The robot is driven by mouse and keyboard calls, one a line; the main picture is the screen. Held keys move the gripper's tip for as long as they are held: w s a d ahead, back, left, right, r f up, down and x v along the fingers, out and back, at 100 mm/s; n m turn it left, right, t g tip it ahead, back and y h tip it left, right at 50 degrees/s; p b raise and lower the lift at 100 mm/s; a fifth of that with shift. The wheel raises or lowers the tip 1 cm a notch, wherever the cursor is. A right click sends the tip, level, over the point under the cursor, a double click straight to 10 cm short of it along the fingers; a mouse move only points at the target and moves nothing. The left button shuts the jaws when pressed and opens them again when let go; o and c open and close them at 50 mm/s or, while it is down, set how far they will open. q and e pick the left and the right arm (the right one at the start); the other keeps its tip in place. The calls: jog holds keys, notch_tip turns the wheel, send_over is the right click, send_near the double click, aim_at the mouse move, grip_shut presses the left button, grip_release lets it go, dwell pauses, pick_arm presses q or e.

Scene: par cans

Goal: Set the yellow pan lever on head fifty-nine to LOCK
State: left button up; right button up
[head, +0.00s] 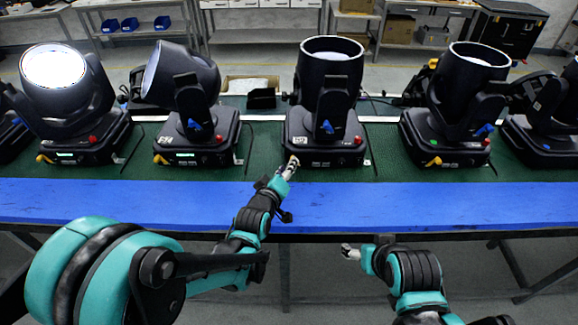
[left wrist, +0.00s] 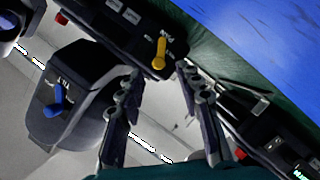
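Several black moving-head lights stand in a row. The middle one (head: 325,100) has my left gripper (head: 290,166) at its base's front left corner. In the left wrist view a yellow lever (left wrist: 159,54) sits on the black base beside small white lettering. My left gripper (left wrist: 160,78) is open, its fingers either side of the view, with the lever just beyond and between the tips. Contact cannot be told. A blue lever (left wrist: 57,100) shows on that head's yoke. No number fifty-nine is readable. My right gripper (head: 348,252) hangs low before the table; its opening is unclear.
Neighbouring heads stand left (head: 185,90) and right (head: 465,90), with yellow levers at their front left corners. The blue table edge strip (head: 420,205) is clear. Cables lie between the bases on the green mat (head: 262,150). Shelves stand far behind.

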aim_at(297, 141)
pick_arm(q)
jog(key=shift+x, duration=1.55)
grip_shut()
